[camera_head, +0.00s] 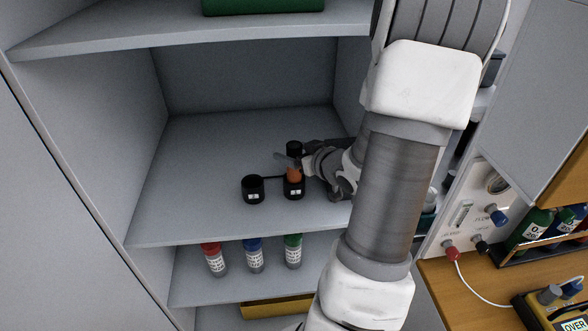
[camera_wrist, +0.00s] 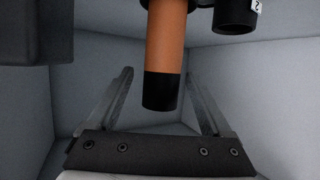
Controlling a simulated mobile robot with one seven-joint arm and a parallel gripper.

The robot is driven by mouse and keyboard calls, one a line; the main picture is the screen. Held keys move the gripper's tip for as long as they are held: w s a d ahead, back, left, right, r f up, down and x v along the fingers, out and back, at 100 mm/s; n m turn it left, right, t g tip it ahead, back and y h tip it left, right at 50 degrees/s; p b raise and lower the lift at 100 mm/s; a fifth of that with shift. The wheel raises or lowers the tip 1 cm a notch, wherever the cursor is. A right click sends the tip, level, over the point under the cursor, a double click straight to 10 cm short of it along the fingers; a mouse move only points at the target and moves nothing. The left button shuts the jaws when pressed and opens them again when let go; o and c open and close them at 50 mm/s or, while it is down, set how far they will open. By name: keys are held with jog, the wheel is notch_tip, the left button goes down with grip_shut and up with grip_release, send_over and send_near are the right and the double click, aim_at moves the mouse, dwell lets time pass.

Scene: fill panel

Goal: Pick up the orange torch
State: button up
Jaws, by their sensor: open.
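The orange torch (camera_head: 294,174) stands upright on the cabinet shelf, with a black upper end and its lower end in a black labelled holder cup (camera_head: 294,190). My gripper (camera_head: 289,162) reaches in from the right at the torch's upper part. In the wrist view, the torch's orange body (camera_wrist: 166,40) and black end lie between the two spread fingers of my gripper (camera_wrist: 159,72), with gaps visible on both sides. The jaws are open. A second black cup (camera_head: 253,190) stands to the left, joined to the first, and looks empty; it also shows in the wrist view (camera_wrist: 236,16).
The shelf (camera_head: 190,190) is clear left of the cups. Side walls and an upper shelf (camera_head: 130,42) with a green box (camera_head: 262,5) enclose the space. Red (camera_head: 214,258), blue (camera_head: 254,256) and green (camera_head: 292,252) capped tubes stand below. A wooden bench (camera_head: 470,300) is at right.

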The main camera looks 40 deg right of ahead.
jog(key=shift+x, duration=1.5)
jog(key=shift+a, duration=0.1)
grip_shut()
